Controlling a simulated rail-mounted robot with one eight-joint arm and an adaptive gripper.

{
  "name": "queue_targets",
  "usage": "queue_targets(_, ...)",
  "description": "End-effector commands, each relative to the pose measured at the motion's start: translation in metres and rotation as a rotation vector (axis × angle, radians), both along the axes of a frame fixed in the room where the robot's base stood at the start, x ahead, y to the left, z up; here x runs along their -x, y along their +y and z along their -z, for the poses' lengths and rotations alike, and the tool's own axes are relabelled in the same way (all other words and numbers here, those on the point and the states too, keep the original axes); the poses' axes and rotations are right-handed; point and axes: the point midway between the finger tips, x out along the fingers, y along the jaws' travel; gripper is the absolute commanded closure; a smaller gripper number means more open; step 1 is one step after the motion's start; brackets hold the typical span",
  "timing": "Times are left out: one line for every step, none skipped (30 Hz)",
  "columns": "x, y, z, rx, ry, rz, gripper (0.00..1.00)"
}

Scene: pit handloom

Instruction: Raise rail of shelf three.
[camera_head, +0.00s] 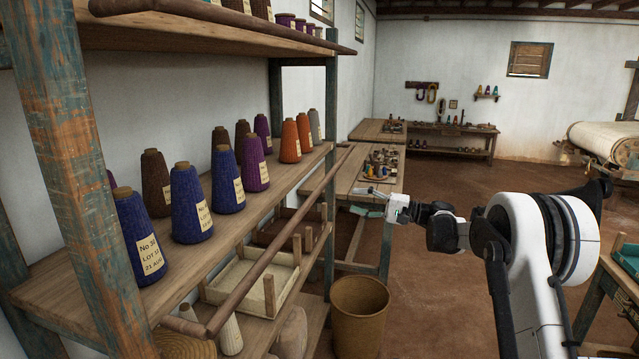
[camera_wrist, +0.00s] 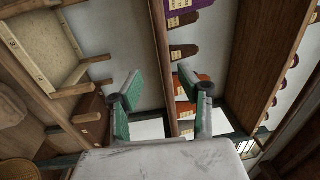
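A wooden shelf rack (camera_head: 70,130) with worn blue-green posts stands at the left. Its middle shelf (camera_head: 225,250) holds yarn cones. A long round wooden rail (camera_head: 275,243) runs in front of this shelf, near the level of its front edge. Another rail (camera_head: 235,17) runs along the top shelf. No shelf numbers show. My gripper (camera_head: 371,193) is right of the middle rail's far end, apart from it in the picture. In the wrist view my gripper (camera_wrist: 159,86) is open, with nothing between its green-padded fingers. A long brown bar (camera_wrist: 161,55) shows beyond them; I cannot tell whether it is rail or shelf edge.
Blue cones (camera_head: 190,203) and an orange cone (camera_head: 290,141) stand on the middle shelf. A wooden tray (camera_head: 255,279) lies lower down. A brown bin (camera_head: 359,312) stands by the rack. Worktables (camera_head: 347,181) stand behind my gripper. Floor (camera_head: 455,195) is open at mid-right.

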Motion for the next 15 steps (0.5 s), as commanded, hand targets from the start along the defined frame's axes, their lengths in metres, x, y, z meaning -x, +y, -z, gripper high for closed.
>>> queue_targets(-0.006, -0.003, 0.001, -0.029, -0.004, -0.005, 0.63)
queue_targets(-0.008, -0.004, 0.003, -0.045, -0.006, -0.010, 0.63)
queue_targets(-0.011, -0.006, 0.005, -0.064, -0.009, -0.015, 0.63)
queue_targets(-0.012, -0.007, 0.006, -0.075, -0.011, -0.018, 0.63)
queue_targets(-0.013, -0.008, 0.007, -0.085, -0.013, -0.020, 0.63)
queue_targets(-0.015, -0.009, 0.009, -0.097, -0.015, -0.022, 0.63)
queue_targets(-0.015, -0.009, 0.009, -0.103, -0.015, -0.025, 0.63)
queue_targets(-0.016, -0.009, 0.010, -0.108, -0.016, -0.026, 0.63)
queue_targets(-0.017, -0.009, 0.010, -0.113, -0.018, -0.027, 0.63)
queue_targets(-0.017, -0.008, 0.011, -0.116, -0.017, -0.028, 0.63)
queue_targets(-0.017, -0.007, 0.010, -0.118, -0.018, -0.028, 0.63)
queue_targets(-0.018, -0.004, 0.010, -0.119, -0.018, -0.029, 0.63)
queue_targets(-0.018, -0.001, 0.009, -0.119, -0.018, -0.030, 0.63)
queue_targets(-0.019, 0.002, 0.008, -0.119, -0.018, -0.030, 0.63)
queue_targets(-0.020, 0.008, 0.007, -0.118, -0.018, -0.031, 0.63)
